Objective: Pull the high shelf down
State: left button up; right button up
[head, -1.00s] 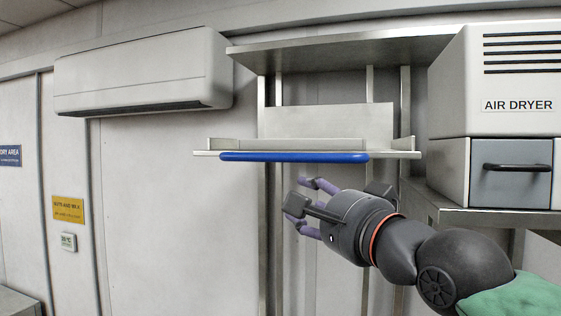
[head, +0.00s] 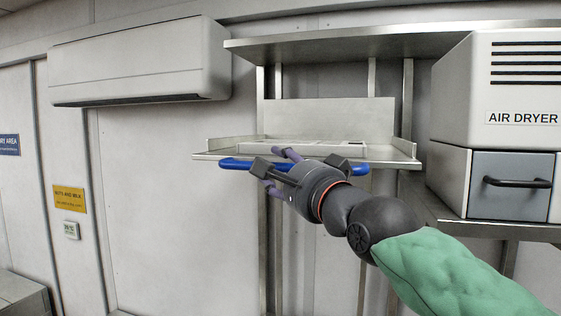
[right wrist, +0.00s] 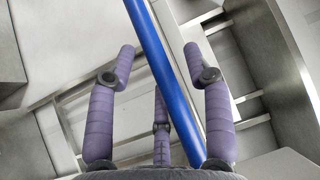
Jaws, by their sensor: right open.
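The high shelf (head: 212,156) is a pale metal tray on the wall rack, with a blue handle bar (head: 236,164) along its front edge. My right gripper (head: 272,168) is at the middle of the bar and hides part of it. In the right wrist view, the blue bar (right wrist: 165,75) runs between the open purple fingers (right wrist: 160,58) of the right gripper. The fingers are spread on both sides of the bar and not closed on it. Whether any finger touches the bar I cannot tell. My left gripper is not in view.
A fixed upper shelf (head: 330,46) is above the high shelf. The air dryer (head: 460,100) stands on a counter at the right. A white air conditioner (head: 140,62) hangs on the wall at the left. The wall below the shelf at the left is clear.

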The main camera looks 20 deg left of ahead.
jog(key=shift+w+a, duration=0.15)
jog(key=shift+w, duration=0.1)
